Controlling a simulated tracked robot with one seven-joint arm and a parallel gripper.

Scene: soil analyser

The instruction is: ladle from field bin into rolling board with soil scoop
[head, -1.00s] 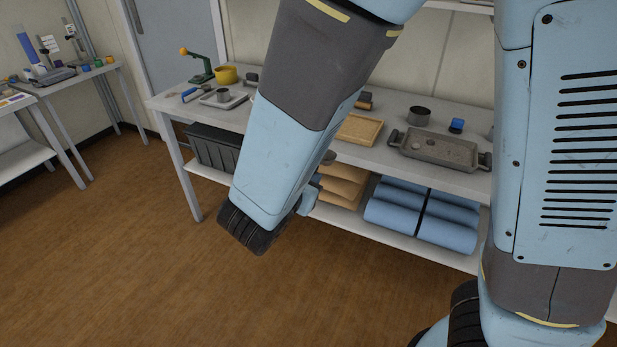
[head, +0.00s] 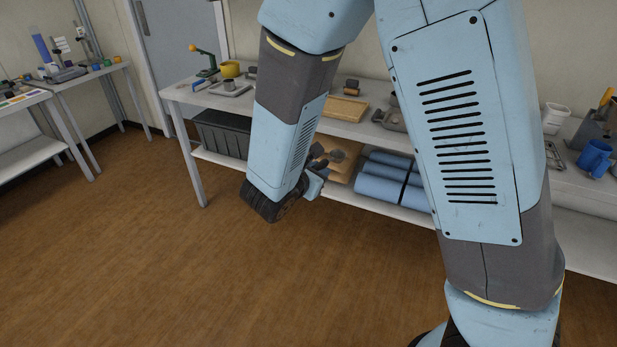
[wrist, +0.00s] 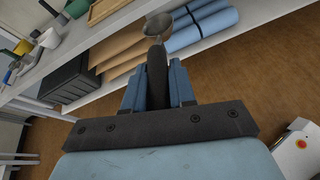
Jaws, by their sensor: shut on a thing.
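My gripper (wrist: 157,85) is shut on the dark handle of the soil scoop (wrist: 157,28). The scoop's round grey metal cup points away from the gripper; I cannot tell whether it holds anything. In the head view the scoop (head: 332,153) shows in front of the bench's lower shelf, beside my lowered forearm. A pale wooden rimmed board (head: 346,109), likely the rolling board, lies on the bench top above it. I cannot tell which container is the field bin; a grey tray (head: 391,121) right of the board is partly hidden by my arm.
The lower shelf holds a dark grey box (head: 222,136) and blue rolls (head: 385,186). A yellow pot (head: 230,69), a white container (head: 555,117) and a blue mug (head: 594,158) stand on the bench. The brown floor (head: 170,270) in front is clear.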

